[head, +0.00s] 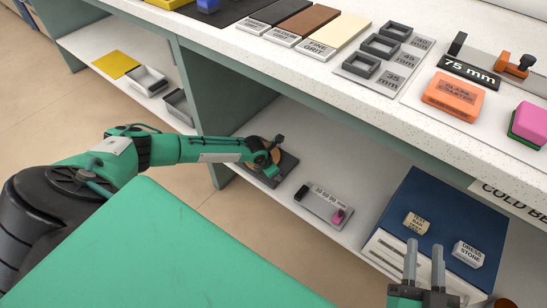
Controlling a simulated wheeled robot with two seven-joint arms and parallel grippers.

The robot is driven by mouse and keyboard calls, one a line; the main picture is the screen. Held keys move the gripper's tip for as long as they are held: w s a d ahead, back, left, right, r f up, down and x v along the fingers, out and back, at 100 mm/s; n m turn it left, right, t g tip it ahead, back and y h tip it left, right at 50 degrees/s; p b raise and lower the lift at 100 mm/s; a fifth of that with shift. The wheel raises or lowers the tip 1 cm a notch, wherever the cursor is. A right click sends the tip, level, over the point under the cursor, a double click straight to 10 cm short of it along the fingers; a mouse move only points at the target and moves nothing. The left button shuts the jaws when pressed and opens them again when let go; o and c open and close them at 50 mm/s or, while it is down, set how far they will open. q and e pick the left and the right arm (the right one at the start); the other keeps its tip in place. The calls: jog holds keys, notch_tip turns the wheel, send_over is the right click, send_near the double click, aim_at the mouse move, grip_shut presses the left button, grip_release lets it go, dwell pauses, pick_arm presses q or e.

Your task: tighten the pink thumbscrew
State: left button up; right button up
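The pink thumbscrew (338,216) sits near the right end of a small grey plate (320,203) on the lower shelf. The plate carries printed numbers and a dark block at its left end. My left gripper (273,155) is at the left of this plate, over a dark base with a round orange-brown part; its fingers are too small and covered to tell if they are open or shut. My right gripper (424,262) points up at the bottom right, its two grey fingers apart and empty. It is apart from the thumbscrew, below and to its right.
A blue box (440,215) with two labelled blocks stands right of the plate. The dark base (278,177) lies to its left. The speckled counter (300,75) overhangs the shelf, with grit pads, grey frames, an orange block and a pink-green block. Bare shelf surrounds the plate.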

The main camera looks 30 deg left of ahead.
pick_arm(q)
jog(key=shift+s, duration=0.1)
jog(key=shift+s+r, duration=0.1)
jog(key=shift+r, duration=0.2)
jog(key=p+v, duration=0.3)
jog(key=v, duration=1)
jog(key=shift+p, duration=0.4)
pick_arm(e)
jog(key=s+f+g+h, duration=0.1)
jog(key=s+f+g, duration=0.3)
jog(key=f+g, duration=0.4)
jog(key=shift+s+d+f+h, duration=0.2)
jog(key=shift+f+h, duration=0.2)
jog(key=shift+f, duration=0.65)
